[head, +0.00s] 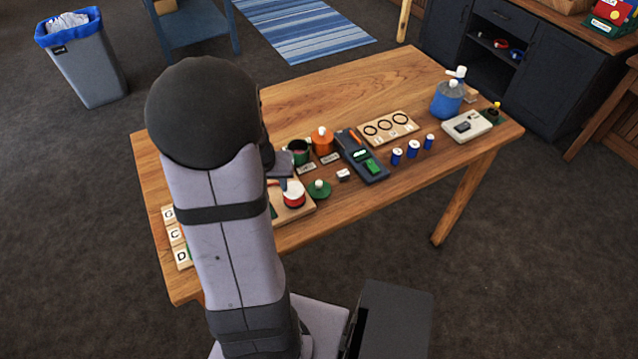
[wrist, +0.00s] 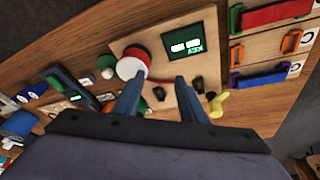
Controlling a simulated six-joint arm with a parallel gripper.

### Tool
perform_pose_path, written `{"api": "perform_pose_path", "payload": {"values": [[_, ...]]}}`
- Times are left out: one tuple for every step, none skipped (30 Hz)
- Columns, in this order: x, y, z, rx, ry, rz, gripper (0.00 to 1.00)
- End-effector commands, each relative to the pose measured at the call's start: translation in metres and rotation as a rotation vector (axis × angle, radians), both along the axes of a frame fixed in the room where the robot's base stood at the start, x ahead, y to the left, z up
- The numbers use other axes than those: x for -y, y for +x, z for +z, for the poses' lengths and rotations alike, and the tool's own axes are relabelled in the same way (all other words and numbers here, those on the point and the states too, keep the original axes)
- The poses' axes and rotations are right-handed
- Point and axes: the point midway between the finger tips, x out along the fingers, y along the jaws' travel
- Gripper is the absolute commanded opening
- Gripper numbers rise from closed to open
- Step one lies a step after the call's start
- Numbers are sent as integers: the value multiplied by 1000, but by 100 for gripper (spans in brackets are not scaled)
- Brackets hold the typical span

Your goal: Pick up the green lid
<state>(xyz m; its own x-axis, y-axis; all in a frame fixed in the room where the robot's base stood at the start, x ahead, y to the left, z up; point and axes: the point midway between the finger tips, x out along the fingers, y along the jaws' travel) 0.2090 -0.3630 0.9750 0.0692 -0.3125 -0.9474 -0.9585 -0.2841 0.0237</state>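The green lid (head: 319,188), with a pale knob, lies flat on the wooden table near its front edge, right of a red-and-white cylinder (head: 293,194). In the wrist view the lid (wrist: 105,62) shows small, left of that cylinder (wrist: 133,66). My gripper (wrist: 158,88) is open with nothing between its fingers. It is above the wooden board (wrist: 180,72) that carries the cylinder, off to one side of the lid. In the head view my arm hides most of the gripper.
A green pot (head: 297,153), an orange lidded pot (head: 322,141) and a dark meter (head: 362,157) stand behind the lid. A small white block (head: 343,174) lies right of it. Letter tiles (head: 176,236) are at the left. The table's front right is clear.

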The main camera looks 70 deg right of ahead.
Motion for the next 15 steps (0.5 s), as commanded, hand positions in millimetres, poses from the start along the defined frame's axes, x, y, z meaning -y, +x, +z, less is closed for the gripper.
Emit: {"api": "perform_pose_path", "payload": {"values": [[14,-19,3,6,-9,-61,38],[21,-27,3,9,-15,-90,38],[29,-38,4,14,-24,-126,38],[34,-46,5,17,-30,-150,38],[39,-53,5,19,-34,-172,38],[45,-62,5,23,-41,-199,38],[48,-69,6,25,-45,-217,38],[51,-74,6,27,-49,-231,38],[55,-80,6,28,-53,-249,38],[57,-84,6,30,-56,-259,38],[58,-87,6,31,-58,-269,38],[60,-90,6,33,-60,-279,38],[61,-92,6,33,-62,-283,38],[61,-93,6,34,-63,-286,38],[62,-94,6,34,-64,-289,38]]}}
